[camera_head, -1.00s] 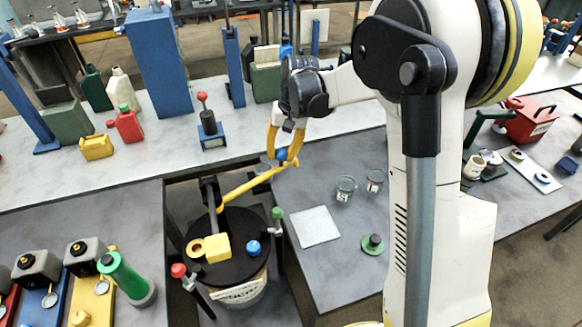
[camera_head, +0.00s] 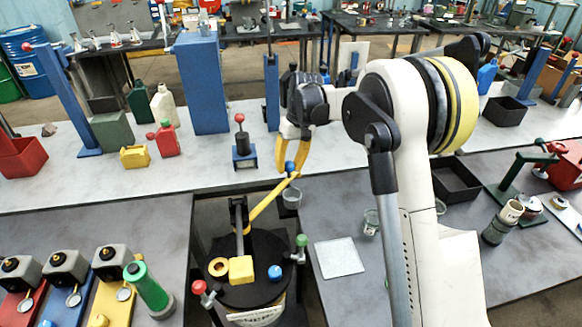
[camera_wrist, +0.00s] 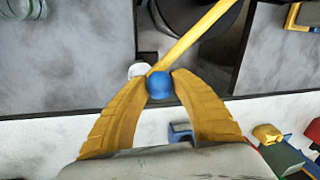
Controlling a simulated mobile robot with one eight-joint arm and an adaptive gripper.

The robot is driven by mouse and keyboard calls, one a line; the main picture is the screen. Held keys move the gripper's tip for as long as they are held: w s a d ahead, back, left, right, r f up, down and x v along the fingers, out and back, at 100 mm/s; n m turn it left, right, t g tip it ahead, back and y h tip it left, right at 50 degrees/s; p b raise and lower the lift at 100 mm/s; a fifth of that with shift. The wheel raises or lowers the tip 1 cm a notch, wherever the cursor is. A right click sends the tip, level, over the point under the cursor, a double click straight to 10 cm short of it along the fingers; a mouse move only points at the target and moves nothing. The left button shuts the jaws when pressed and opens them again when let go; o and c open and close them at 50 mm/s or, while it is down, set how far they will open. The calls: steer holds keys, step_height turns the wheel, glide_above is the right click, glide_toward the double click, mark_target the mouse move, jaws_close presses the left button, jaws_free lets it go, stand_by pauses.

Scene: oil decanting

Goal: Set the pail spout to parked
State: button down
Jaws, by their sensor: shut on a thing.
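The pail (camera_head: 258,316) stands in the gap between the dark front tables, under a black lid (camera_head: 262,245). Its spout is a yellow bar (camera_head: 268,202) running from a black post (camera_head: 239,216) on the lid toward the back right. A blue ball knob (camera_head: 290,167) is at its outer end. My gripper (camera_head: 291,172) is shut on this knob from behind. In the wrist view the knob (camera_wrist: 159,85) sits between both yellow fingertips, with the bar (camera_wrist: 192,38) leading up and right. Any mark for the parked position cannot be made out.
A yellow block (camera_head: 241,269) and a blue cap (camera_head: 275,272) are on the lid. A red-knobbed post (camera_head: 199,287) and a green-knobbed post (camera_head: 301,240) flank the pail. A small grey cup (camera_head: 292,199) is close to the bar's end. A pale square plate (camera_head: 339,257) lies at right.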

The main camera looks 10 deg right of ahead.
steer(key=shift+w+a, duration=0.1)
steer(key=c, duration=1)
jaws_free()
steer(key=shift+a, duration=0.1)
steer(key=shift+r, duration=0.15)
step_height(320, 180, up, 12)
steer(key=d, duration=0.2)
steer(key=shift+w+d+f, duration=0.2)
steer(key=shift+w+f, duration=0.05)
